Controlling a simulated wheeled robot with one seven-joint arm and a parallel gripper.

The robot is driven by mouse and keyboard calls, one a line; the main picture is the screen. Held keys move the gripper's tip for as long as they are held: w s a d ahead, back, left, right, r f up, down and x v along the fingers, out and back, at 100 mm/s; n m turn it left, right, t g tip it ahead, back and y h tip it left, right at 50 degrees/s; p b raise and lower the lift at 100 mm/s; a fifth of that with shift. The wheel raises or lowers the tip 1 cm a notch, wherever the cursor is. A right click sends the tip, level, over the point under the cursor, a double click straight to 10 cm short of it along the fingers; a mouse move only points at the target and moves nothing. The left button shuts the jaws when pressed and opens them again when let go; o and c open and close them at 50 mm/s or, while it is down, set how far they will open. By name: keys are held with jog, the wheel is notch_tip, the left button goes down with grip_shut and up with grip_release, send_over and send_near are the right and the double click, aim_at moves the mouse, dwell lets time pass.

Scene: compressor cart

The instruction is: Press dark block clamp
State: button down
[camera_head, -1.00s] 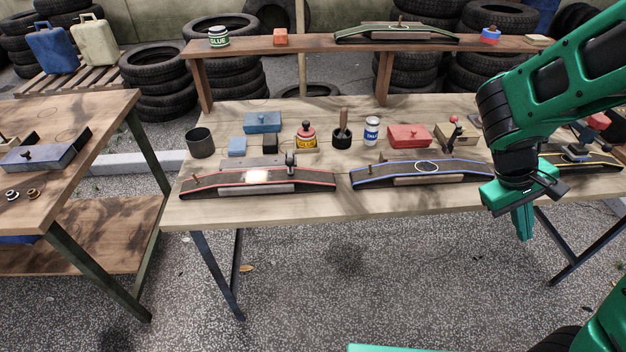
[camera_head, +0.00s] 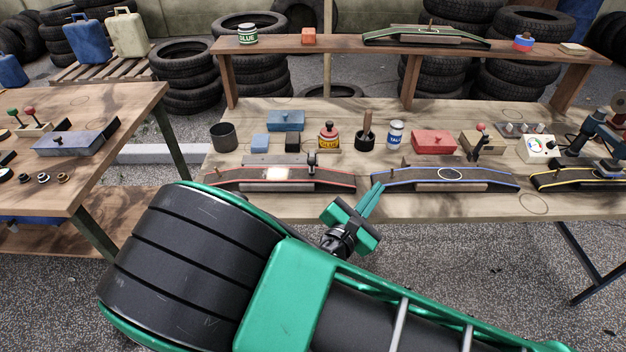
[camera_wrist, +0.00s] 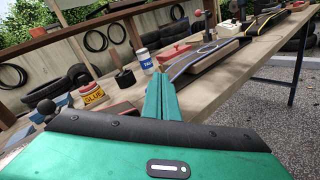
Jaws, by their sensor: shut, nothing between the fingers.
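My gripper (camera_head: 373,190) is shut and empty, its green fingers pointing up and right beside the front edge of the workbench, between the red-edged and blue-edged strips. Its closed fingers also show in the wrist view (camera_wrist: 161,97). A dark clamp lever with a round knob (camera_head: 311,160) stands at the right part of the red-edged strip (camera_head: 230,182), left of my fingers and apart from them. A small black block (camera_head: 292,141) sits behind that strip. I cannot tell which of these the task calls the dark block clamp. A dark round knob (camera_wrist: 46,107) shows at left in the wrist view.
The blue-edged strip (camera_head: 410,178) lies right of my fingers. A raised shelf (camera_head: 330,48) runs along the back.

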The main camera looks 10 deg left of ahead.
jog(key=s+a+n+t+y, duration=0.1)
jog(key=s+a+n+y, duration=0.1)
jog(key=a, duration=0.3)
jog(key=s+a+f+n+t+y, duration=0.1)
jog(key=s+a+n+y, duration=0.2)
jog(key=a+n+y, duration=0.1)
jog(key=s+a+f+n+t+y, duration=0.1)
jog(key=s+a+n+y, duration=0.2)
jog(key=a, duration=0.3)
jog(key=shift+s+n, duration=0.25)
jog(key=shift+n, duration=0.35)
